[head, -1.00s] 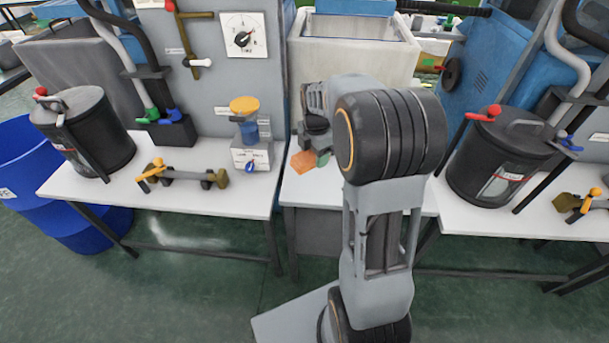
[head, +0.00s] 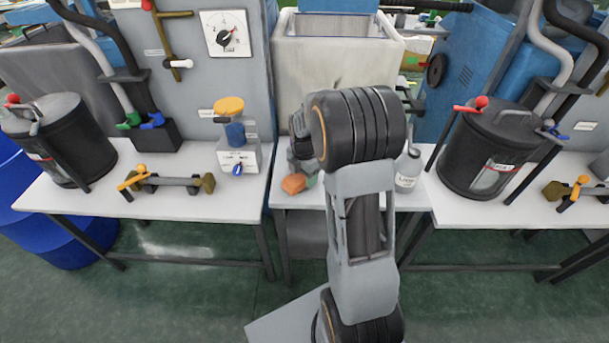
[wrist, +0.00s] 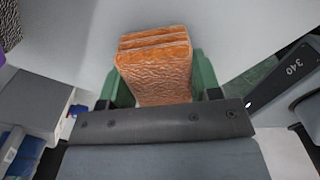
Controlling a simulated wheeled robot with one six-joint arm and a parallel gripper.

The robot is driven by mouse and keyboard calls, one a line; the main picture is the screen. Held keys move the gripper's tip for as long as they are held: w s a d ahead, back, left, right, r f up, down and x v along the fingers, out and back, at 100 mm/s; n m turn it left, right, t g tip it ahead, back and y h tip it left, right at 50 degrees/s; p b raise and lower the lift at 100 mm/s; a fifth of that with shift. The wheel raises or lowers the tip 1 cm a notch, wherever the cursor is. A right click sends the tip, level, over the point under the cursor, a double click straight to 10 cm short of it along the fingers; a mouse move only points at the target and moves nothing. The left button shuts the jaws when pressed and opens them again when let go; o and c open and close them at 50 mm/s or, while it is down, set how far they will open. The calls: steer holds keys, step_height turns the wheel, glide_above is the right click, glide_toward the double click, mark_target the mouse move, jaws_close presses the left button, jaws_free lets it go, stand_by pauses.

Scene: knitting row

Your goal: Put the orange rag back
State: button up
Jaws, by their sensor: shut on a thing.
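The orange rag (wrist: 158,72) is a folded, layered bundle in the wrist view. It sits between the green fingers of my gripper (wrist: 158,90), which is shut on it. In the head view the rag (head: 293,184) shows at the end of my arm, low over the left part of the middle white table (head: 405,200). My gripper (head: 309,181) is mostly hidden there behind my own arm. I cannot tell whether the rag touches the table top.
A white bottle (head: 408,170) stands right of my arm on the middle table. A box with a yellow-topped blue device (head: 237,155) stands on the left table. Black lidded drums (head: 492,150) stand either side. A white-grey tub (head: 338,60) is behind.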

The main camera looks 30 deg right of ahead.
steer(key=shift+f, duration=0.2)
steer(key=o, duration=1)
steer(key=shift+o, duration=0.2)
steer(key=shift+r, duration=0.1)
step_height(320, 180, up, 12)
steer(key=p, duration=0.2)
steer(key=s+a+m+t, duration=0.1)
steer(key=s+a+m, duration=0.4)
steer(key=s+m, duration=0.3)
steer(key=s+a+r+m+t, duration=0.1)
steer(key=s+a+m, duration=0.4)
steer(key=m, duration=0.8)
steer(key=s+t, duration=0.1)
steer(key=s, duration=0.2)
steer(key=shift+s+a+r, duration=0.15)
steer(key=shift+a+r, duration=0.1)
steer(key=shift+r, duration=0.05)
